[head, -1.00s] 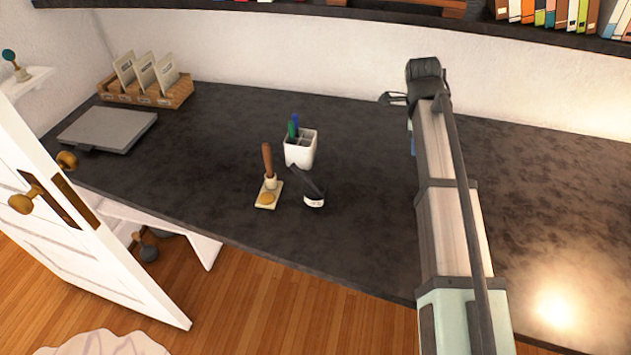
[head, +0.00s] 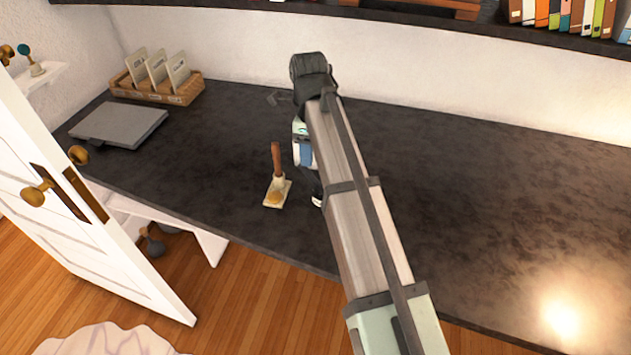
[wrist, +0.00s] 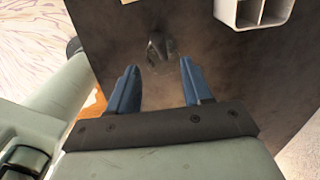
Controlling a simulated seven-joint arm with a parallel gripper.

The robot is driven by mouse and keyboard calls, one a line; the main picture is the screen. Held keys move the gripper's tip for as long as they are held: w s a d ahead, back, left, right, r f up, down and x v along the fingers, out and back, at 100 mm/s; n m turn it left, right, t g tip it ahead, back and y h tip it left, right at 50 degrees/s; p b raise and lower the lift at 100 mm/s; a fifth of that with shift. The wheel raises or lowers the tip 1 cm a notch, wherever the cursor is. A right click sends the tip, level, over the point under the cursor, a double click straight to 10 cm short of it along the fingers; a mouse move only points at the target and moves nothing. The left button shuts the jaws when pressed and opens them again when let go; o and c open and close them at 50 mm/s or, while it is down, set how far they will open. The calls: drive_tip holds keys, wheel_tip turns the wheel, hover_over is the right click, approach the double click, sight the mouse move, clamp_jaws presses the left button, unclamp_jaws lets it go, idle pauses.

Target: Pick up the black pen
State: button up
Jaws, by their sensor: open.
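A dark object (wrist: 159,50) stands on the dark desk, straight ahead of my fingertips in the wrist view. It looks like a small black jar with a slim black piece leaning from it. I cannot make out clearly whether that piece is the black pen. In the head view only a bit of the jar (head: 317,200) shows beside my arm. My gripper (wrist: 158,68) is open and empty, with its blue fingers either side of the dark object in the picture. I cannot tell the height gap. A white divided pen cup (wrist: 240,13) is at the top right.
A grey flat box (head: 118,125) and a wooden card rack (head: 165,92) are at the back left. The desk (head: 450,190) is clear on the right.

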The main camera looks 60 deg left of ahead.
sight(309, 177)
drive_tip(key=shift+s+a+f, duration=0.1)
drive_tip(key=shift+s+f, duration=0.05)
drive_tip(key=shift+f, duration=5.3)
drive_tip(key=shift+c, duration=0.4)
clamp_jaws()
